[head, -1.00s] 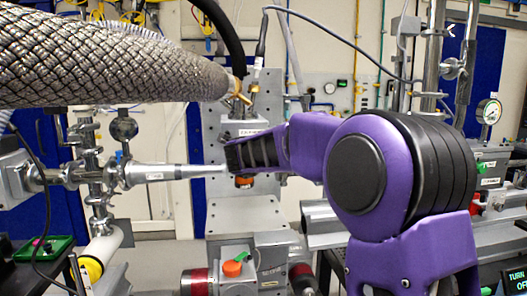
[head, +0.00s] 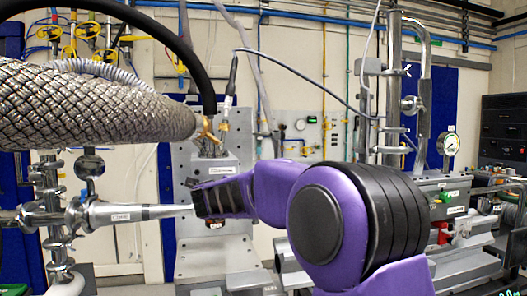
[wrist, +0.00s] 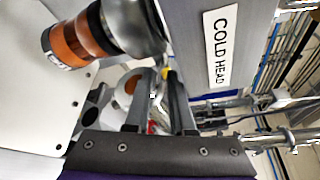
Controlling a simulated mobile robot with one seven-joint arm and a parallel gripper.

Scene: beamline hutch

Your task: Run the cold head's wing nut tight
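The cold head is a grey block (head: 212,168) high on a grey upright plate; in the wrist view its labelled face (wrist: 238,25) is close at upper right. A brass fitting (head: 207,131) sits on top of it; I cannot tell whether this is the wing nut. No wing nut shows clearly in the wrist view. My gripper (wrist: 160,74) has two dark parallel fingers, apart with a gap and nothing held between them, beside the labelled face. In the head view my purple and black wrist crosses just below the cold head and hides the fingers.
An orange and black banded cylinder (wrist: 72,42) is close at upper left of the wrist view. A braided hose (head: 90,105) and a black cable hang near the cold head's top. A tapered metal tube (head: 130,212) lies left of my wrist. A pressure gauge (head: 448,144) stands at right.

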